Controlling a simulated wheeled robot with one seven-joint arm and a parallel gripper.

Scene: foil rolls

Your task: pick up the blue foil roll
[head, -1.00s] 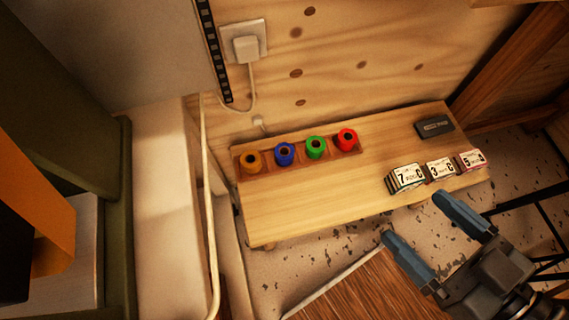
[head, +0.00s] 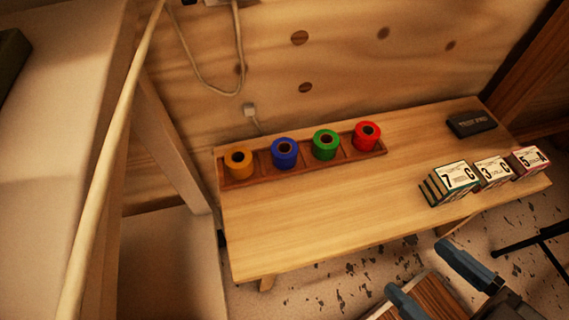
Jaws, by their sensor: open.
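The blue foil roll (head: 285,154) stands upright in a long wooden rack (head: 303,161) at the back left of the wooden bench (head: 330,218). An orange roll (head: 239,162) is to its left. A green roll (head: 325,145) and a red roll (head: 367,136) are to its right. My gripper (head: 422,268) is at the lower right, near the bench's front edge in the picture. Its two blue-grey fingers are apart with nothing between them. It is well away from the blue roll.
Numbered card boxes (head: 458,179) stand in a row on the bench's right side. A black box (head: 471,123) lies behind them. A plywood wall with a hanging cable (head: 212,92) is behind the bench. A pale rail runs along the left. The bench's middle is clear.

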